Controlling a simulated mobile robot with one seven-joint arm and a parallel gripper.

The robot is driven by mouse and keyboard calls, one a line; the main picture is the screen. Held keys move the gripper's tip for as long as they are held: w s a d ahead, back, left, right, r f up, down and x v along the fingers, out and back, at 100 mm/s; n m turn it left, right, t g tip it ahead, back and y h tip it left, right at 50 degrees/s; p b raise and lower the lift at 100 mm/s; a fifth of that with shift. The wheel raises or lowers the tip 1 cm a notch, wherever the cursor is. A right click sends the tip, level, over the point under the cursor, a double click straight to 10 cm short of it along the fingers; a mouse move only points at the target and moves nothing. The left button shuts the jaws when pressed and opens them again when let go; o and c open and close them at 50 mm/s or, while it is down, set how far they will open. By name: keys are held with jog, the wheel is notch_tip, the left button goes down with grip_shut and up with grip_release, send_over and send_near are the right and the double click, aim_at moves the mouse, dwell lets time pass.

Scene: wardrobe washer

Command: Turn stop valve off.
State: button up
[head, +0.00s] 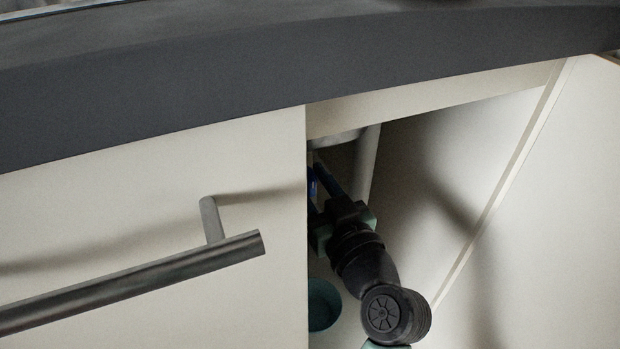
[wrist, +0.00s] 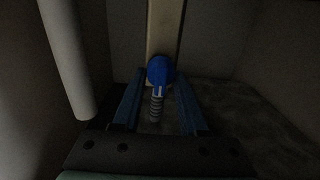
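The stop valve shows in the wrist view as a round blue knob (wrist: 159,70) with a pale piece and a ribbed grey stem or hose below it. My gripper (wrist: 160,84) is open, its two blue fingers apart on the left and right of the knob. The knob appears between or just beyond the fingertips; I cannot tell whether they touch it. In the head view my gripper (head: 322,182) reaches into the open cabinet under the counter. A bit of blue (head: 311,182) beside the fingers may be the valve, mostly hidden by the closed door's edge.
A white pipe (wrist: 68,60) hangs close to the left of my gripper in the wrist view. A closed door (head: 130,210) with a bar handle (head: 150,280) stands left of the opening. The cabinet's side wall (head: 430,190) is at right, under the dark countertop (head: 250,80).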

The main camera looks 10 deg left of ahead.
grip_shut()
jog(key=m+p, duration=0.1)
jog(key=m, duration=0.1)
jog(key=m+p, duration=0.2)
jog(key=shift+w+d+r+m, duration=0.1)
jog(key=shift+d+m, duration=0.05)
jog(key=shift+m, duration=0.25)
jog(key=m+p, duration=0.3)
jog(key=m, duration=0.1)
jog(key=shift+w+d+m, duration=0.1)
jog(key=shift+m, duration=0.2)
jog(key=m+p, duration=0.1)
jog(key=m, duration=0.1)
jog(key=m+p, duration=0.2)
jog(key=shift+f, duration=0.3)
jog(key=shift+d+f+m+p, duration=0.15)
jog(key=shift+m+p, duration=0.5)
jog(key=shift+m, duration=0.45)
jog(key=shift+a+f+m+p, duration=0.1)
jog(key=shift+m+p, duration=0.5)
jog(key=shift+m, duration=0.5)
jog(key=shift+f, duration=0.1)
